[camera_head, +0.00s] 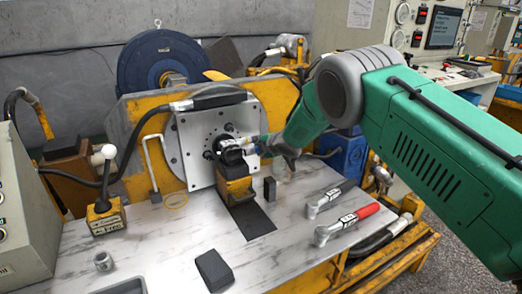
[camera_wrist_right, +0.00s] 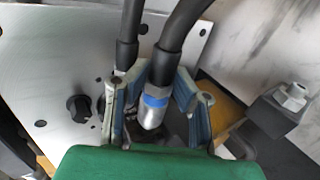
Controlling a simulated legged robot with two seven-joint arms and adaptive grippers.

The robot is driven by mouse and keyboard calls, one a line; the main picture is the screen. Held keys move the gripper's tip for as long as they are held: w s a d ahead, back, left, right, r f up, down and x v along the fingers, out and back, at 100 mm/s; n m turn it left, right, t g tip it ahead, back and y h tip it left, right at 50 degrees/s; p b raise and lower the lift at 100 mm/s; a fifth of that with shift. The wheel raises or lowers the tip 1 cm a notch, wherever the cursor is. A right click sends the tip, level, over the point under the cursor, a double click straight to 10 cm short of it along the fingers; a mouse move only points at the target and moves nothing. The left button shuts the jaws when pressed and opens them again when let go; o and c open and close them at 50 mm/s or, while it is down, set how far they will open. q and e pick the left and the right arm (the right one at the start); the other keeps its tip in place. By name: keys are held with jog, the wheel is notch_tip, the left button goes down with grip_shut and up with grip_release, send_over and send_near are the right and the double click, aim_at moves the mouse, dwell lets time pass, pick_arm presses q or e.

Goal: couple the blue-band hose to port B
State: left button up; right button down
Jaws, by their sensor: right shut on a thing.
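The blue-band hose (camera_wrist_right: 155,100) shows in the right wrist view as a black hose ending in a silver fitting with a blue band. My right gripper (camera_wrist_right: 163,92) has its fingers on either side of that fitting and is shut on it. In the head view my right gripper (camera_head: 264,146) is at the front of the dark motor (camera_head: 230,152), which sits at the metal plate (camera_head: 190,150). A second black hose (camera_wrist_right: 127,45) runs beside the left finger; its end is hidden. I cannot make out the port B label or whether the fitting touches a port. My left gripper is not in view.
Two wrenches (camera_head: 345,222), one with a red handle, lie at the right of the bench. A black block (camera_head: 214,270) lies at the front and a small metal cup (camera_head: 103,261) at the left. A yellow block (camera_head: 235,185) stands below the motor. The front middle bench is mostly clear.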

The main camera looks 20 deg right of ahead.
jog(key=shift+a, duration=0.5)
jog(key=c, duration=1.3)
grip_release()
jog(key=shift+s, duration=0.1)
jog(key=shift+p+v, duration=0.75)
jog(key=shift+v, duration=2.75)
jog(key=shift+r, duration=0.1)
